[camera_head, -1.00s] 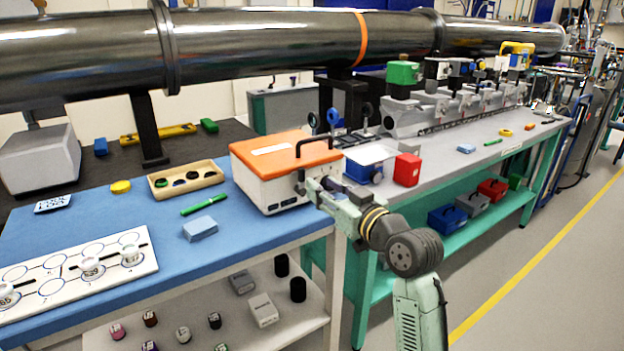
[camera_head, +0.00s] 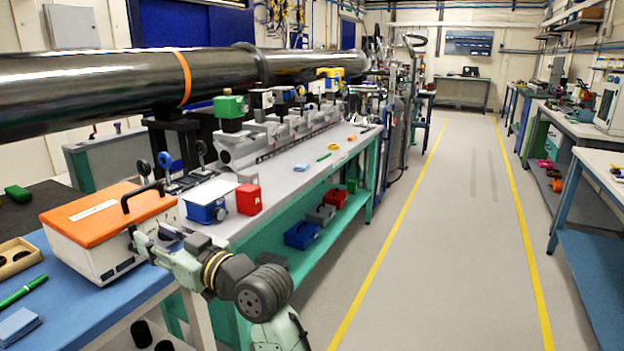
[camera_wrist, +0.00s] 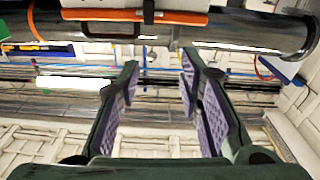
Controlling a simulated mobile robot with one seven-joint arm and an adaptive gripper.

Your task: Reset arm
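My arm reaches from the lower middle of the head view toward the white box with an orange lid (camera_head: 95,247), which stands on the blue bench top. My gripper (camera_head: 140,240) is at the right end of this box, close to its latch side. I cannot tell from the head view whether it touches the box. In the wrist view my gripper (camera_wrist: 160,95) has its two purple-padded fingers spread apart with nothing between them. An orange edge shows at the top of the wrist view.
A blue box (camera_head: 207,210) and a red block (camera_head: 248,199) stand on the grey bench beside my arm. A large dark pipe (camera_head: 90,88) runs behind. The grey floor aisle (camera_head: 450,230) between yellow lines is clear. More benches line the right side.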

